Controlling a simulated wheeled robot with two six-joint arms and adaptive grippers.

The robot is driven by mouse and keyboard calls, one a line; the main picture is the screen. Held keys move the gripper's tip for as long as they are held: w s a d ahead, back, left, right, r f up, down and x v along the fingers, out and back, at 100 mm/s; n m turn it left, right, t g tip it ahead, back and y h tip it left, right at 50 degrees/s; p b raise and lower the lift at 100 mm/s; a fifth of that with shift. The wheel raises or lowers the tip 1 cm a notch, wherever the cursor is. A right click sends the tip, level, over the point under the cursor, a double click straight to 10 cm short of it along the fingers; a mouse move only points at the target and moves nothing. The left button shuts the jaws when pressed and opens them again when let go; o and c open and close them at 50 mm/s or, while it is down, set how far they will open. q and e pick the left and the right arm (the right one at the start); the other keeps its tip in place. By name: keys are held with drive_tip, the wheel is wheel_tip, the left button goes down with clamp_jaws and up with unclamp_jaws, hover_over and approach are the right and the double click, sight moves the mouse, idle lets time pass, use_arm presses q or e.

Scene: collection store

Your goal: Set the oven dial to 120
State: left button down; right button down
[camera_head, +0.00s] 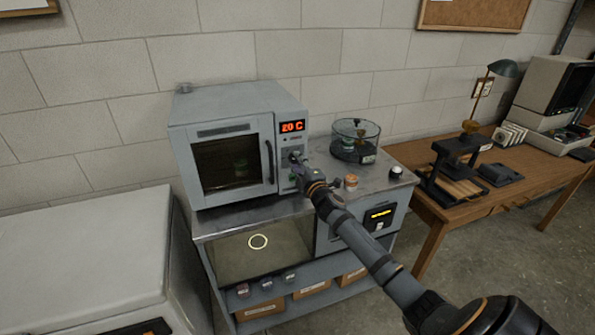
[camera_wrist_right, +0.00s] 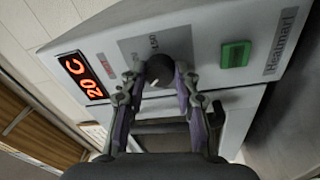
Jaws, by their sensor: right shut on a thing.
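The grey oven (camera_head: 225,115) stands on the metal bench with its glass door closed. Its red display (camera_head: 292,126) reads about 20 C, and the display in the right wrist view (camera_wrist_right: 84,75) also reads 20 C. The dark dial (camera_wrist_right: 160,69) with a pale pointer mark sits on the oven's panel between the display and a green switch (camera_wrist_right: 236,54). My right gripper (camera_head: 296,160) is at the panel. In the right wrist view its two fingers (camera_wrist_right: 158,82) are closed on the dial from both sides. My left gripper is not in view.
A glass vessel (camera_head: 356,132) and a small orange-brown jar (camera_head: 351,181) stand on the bench (camera_head: 330,163) right of the oven. A wooden table (camera_head: 530,170) with instruments is further right. A pale cabinet (camera_head: 80,250) is at left.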

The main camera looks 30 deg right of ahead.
drive_tip(key=m+b, duration=0.4)
drive_tip(key=m, duration=0.1)
drive_tip(key=m+h+b, duration=0.1)
drive_tip(key=m+b, duration=0.2)
drive_tip(key=shift+a+f, duration=0.1)
drive_tip(key=shift+f, duration=0.3)
drive_tip(key=m+b, duration=0.3)
drive_tip(key=m, duration=0.1)
drive_tip(key=shift+h, duration=0.4)
drive_tip(key=shift+a+r+m+b, duration=0.15)
drive_tip(key=shift+m+b, duration=0.75)
drive_tip(key=shift+m, duration=0.7)
drive_tip(key=shift+m+g, duration=0.3)
drive_tip(key=c, duration=1)
unclamp_jaws()
drive_tip(key=shift+r, duration=0.1)
drive_tip(key=v, duration=1.1)
drive_tip(key=shift+s+a, duration=0.2)
drive_tip(key=shift+s, duration=0.2)
